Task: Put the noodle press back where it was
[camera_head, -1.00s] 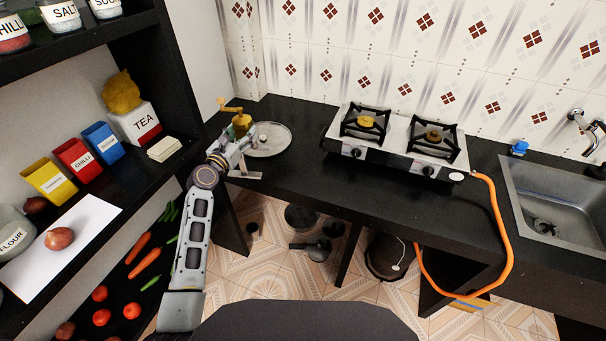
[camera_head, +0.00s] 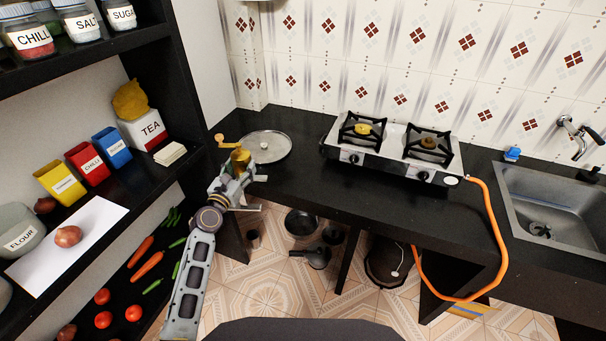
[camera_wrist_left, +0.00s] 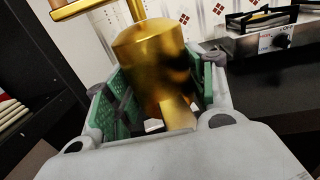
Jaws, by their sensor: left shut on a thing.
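The noodle press (camera_head: 240,157) is a brass cylinder with a crank handle on top. My left gripper (camera_head: 238,172) is shut on it and holds it upright near the left end of the black counter. In the left wrist view the press (camera_wrist_left: 150,65) stands between the green finger pads of the gripper (camera_wrist_left: 155,100), its crank arm reaching to the upper left. I cannot tell whether its base touches the counter. My right gripper is not in view.
A round steel lid (camera_head: 268,147) lies on the counter (camera_head: 300,170) just right of the press. A two-burner stove (camera_head: 390,150) with an orange hose is further right, then a sink (camera_head: 550,205). A shelf (camera_head: 150,170) with a tea box (camera_head: 143,130) stands left.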

